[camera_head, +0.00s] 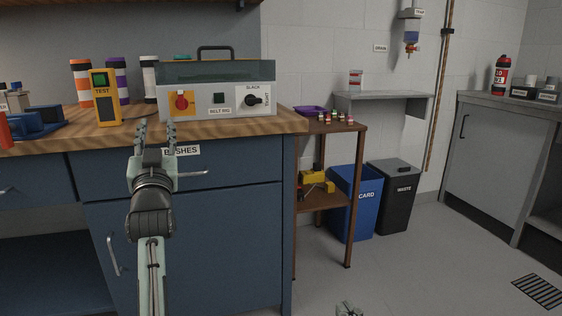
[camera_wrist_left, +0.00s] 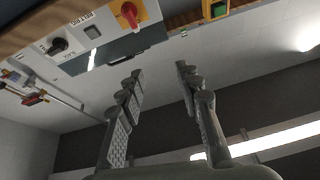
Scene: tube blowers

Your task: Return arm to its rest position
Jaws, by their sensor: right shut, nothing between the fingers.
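My left gripper (camera_head: 156,128) points upward in front of the workbench edge, below the belt rig box. Its two fingers stand apart with nothing between them. In the left wrist view the left gripper (camera_wrist_left: 160,73) also shows open and empty, with the box's front panel beyond its fingers. Only the tip of my right gripper (camera_head: 348,309) shows at the bottom edge of the head view, low over the floor. It is shut and empty; the rest of the right arm is out of view.
The belt rig box (camera_head: 218,98) and yellow tester (camera_head: 104,100) stand on the wooden benchtop (camera_head: 240,128), above blue drawers. A brown side table (camera_head: 345,128), blue bin (camera_head: 352,205) and dark waste bin (camera_head: 394,200) stand right.

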